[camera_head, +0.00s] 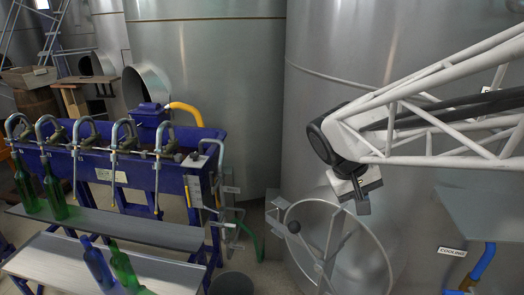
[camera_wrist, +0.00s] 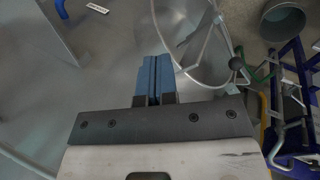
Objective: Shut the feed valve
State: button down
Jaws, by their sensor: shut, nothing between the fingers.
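My gripper (camera_head: 363,207) is shut and empty, at the wheel's upper right in the head view. Its blue fingertips (camera_wrist: 155,62) point toward the wheel's left part; contact is not clear.
A blue bottling machine (camera_head: 170,178) with taps stands left, with green bottles (camera_head: 55,190) on a shelf. A label reading COOLING (camera_head: 452,252) is beside a blue pipe (camera_head: 484,262) at right. A grey bucket (camera_head: 232,284) is on the floor. The tank (camera_head: 400,50) stands close behind my arm.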

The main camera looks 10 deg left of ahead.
jog(key=w+a+f+n+t+h, duration=0.2)
jog(key=w+a+f+h, duration=0.1)
jog(key=w+a, duration=0.85)
jog(key=w+a+f+n+t+h, duration=0.25)
jog(key=w+a, duration=0.55)
jog(key=a, duration=0.6)
jog(key=a+f+n+t, duration=0.1)
jog(key=a+f+t, duration=0.2)
jog(key=a, duration=0.8)
jog(key=a+f+n+t, duration=0.1)
jog(key=a+f+t, duration=0.2)
jog(key=a, duration=0.8)
jog(key=a+f+n+t, duration=0.1)
jog(key=a+f+t, duration=0.2)
jog(key=a+f, duration=0.4)
jog(key=a, duration=0.4)
jog(key=shift+a+n, duration=0.35)
jog(key=s+d+x, duration=0.1)
jog(key=d+x, duration=0.1)
jog(key=x, duration=1)
jog(key=shift+d, duration=0.3)
